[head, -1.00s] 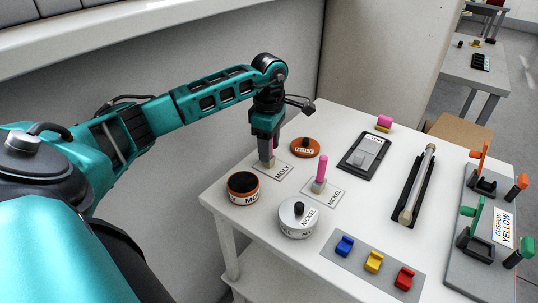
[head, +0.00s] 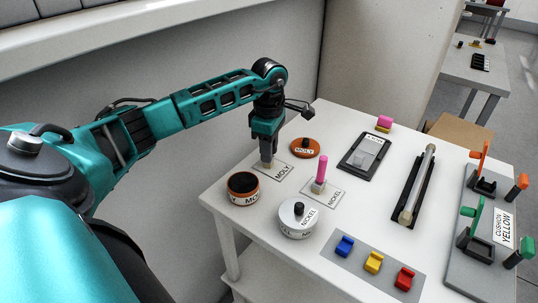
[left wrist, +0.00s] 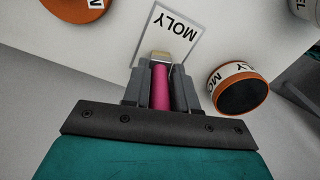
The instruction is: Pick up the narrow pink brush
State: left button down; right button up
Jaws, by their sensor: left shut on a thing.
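My left gripper (head: 267,158) points straight down over the card marked MOLY (head: 279,171), near the table's left edge. In the left wrist view the gripper (left wrist: 161,70) is shut on a pink brush (left wrist: 161,90), with a finger on each side of the handle. The brush's pale tip (left wrist: 160,57) is over the edge of the MOLY card (left wrist: 172,30); I cannot tell whether it touches. A second pink brush (head: 321,170) stands upright on the NICKEL card (head: 331,199), to the right. My right gripper is not in view.
The orange-banded MOLY pot (head: 243,188) is open, close to the gripper; its orange lid (head: 304,148) lies behind. A silver NICKEL pot (head: 298,221) stands nearer me. Coloured blocks (head: 373,262), a tube (head: 417,185) and a fixture board (head: 490,250) lie right.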

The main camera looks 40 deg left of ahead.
pick_arm(q)
jog(key=shift+r, duration=0.1)
notch_tip(320, 180, up, 20)
jog(key=p, duration=0.2)
dwell(0.8)
